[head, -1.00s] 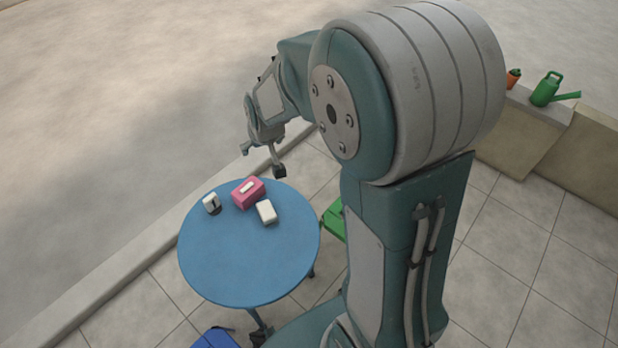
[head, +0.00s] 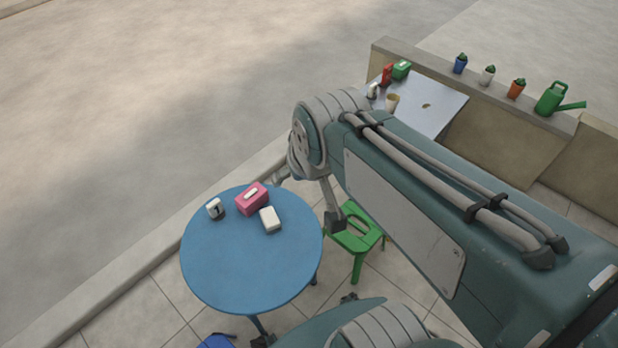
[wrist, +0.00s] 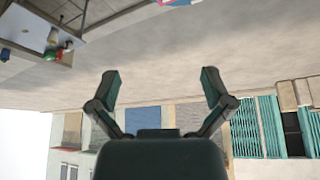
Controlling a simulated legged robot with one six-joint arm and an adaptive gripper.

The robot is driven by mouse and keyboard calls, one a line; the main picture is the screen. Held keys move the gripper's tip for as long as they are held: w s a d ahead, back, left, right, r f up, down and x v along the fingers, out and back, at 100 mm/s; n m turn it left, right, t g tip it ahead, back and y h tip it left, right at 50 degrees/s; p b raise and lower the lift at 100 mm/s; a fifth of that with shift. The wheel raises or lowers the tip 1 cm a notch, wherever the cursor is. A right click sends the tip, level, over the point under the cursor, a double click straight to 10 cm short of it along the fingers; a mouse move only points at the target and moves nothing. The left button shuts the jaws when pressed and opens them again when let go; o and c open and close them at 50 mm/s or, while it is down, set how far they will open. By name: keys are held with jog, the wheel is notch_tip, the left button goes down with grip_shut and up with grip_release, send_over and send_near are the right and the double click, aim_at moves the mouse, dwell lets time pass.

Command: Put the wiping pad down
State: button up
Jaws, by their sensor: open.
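A white, rounded block (head: 270,218), which looks like the wiping pad, lies on the blue round table (head: 240,265). It sits just right of a pink box (head: 251,199) with a white label. My gripper (wrist: 160,82) is open, with nothing between its fingers in the wrist view.
A small white-and-dark item (head: 214,209) stands left of the pink box. A green stool (head: 356,240) is right of the table. A grey table (head: 440,110) with several items stands farther back, by a low wall with pots and a green watering can (head: 552,98). The blue table's front is clear.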

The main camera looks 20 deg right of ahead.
jog(key=shift+s+r, duration=0.2)
jog(key=shift+s, duration=0.95)
jog(key=shift+s+r, duration=0.15)
jog(key=shift+s, duration=1)
